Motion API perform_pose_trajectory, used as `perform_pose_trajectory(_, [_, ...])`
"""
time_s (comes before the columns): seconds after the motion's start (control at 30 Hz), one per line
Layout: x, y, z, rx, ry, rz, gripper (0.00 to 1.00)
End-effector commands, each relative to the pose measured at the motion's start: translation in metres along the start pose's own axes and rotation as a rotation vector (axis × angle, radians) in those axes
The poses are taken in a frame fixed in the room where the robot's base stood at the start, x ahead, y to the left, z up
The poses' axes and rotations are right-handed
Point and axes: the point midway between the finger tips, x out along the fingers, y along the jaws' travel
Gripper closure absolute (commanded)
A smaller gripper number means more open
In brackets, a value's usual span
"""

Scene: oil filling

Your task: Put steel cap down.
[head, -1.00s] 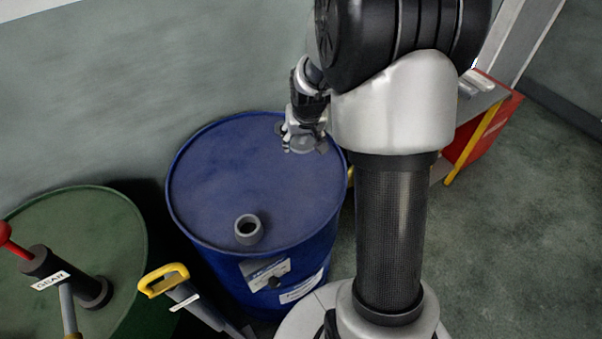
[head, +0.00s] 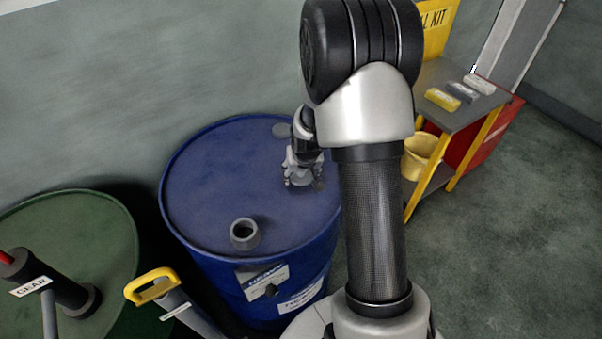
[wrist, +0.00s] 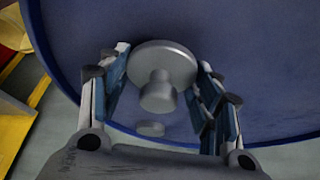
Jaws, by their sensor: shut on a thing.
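The steel cap (wrist: 163,68) is a grey round disc with a short stem, seen in the wrist view. My gripper (wrist: 163,62) is shut on it, with a finger on either side. In the head view my gripper (head: 303,180) is low over the right part of the blue drum's lid (head: 215,175). I cannot tell whether the cap touches the lid. The drum's grey open neck (head: 244,233) stands near the front of the lid, to the left of my gripper. A flat grey disc (head: 281,130) shows on the lid near the back rim.
A green drum (head: 75,230) with a pump labelled GEAR (head: 50,280) stands at left. A yellow-handled tool (head: 152,286) is in front between the drums. A yellow-legged stand (head: 455,110) with a yellow bucket (head: 420,157) is at right. The lid's left half is clear.

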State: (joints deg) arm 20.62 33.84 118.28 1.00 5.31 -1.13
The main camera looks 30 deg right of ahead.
Motion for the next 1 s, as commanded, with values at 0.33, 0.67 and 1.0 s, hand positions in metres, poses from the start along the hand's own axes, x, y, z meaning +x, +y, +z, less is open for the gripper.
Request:
perform_pose_trajectory(0.33, [0.003,0.000,0.001,0.000,-0.001,0.000,0.34])
perform_pose_trajectory(0.67, [0.003,0.000,0.001,0.000,-0.001,0.000,0.22])
perform_pose_trajectory(1.0, [-0.013,0.000,-0.002,-0.001,0.002,0.000,0.22])
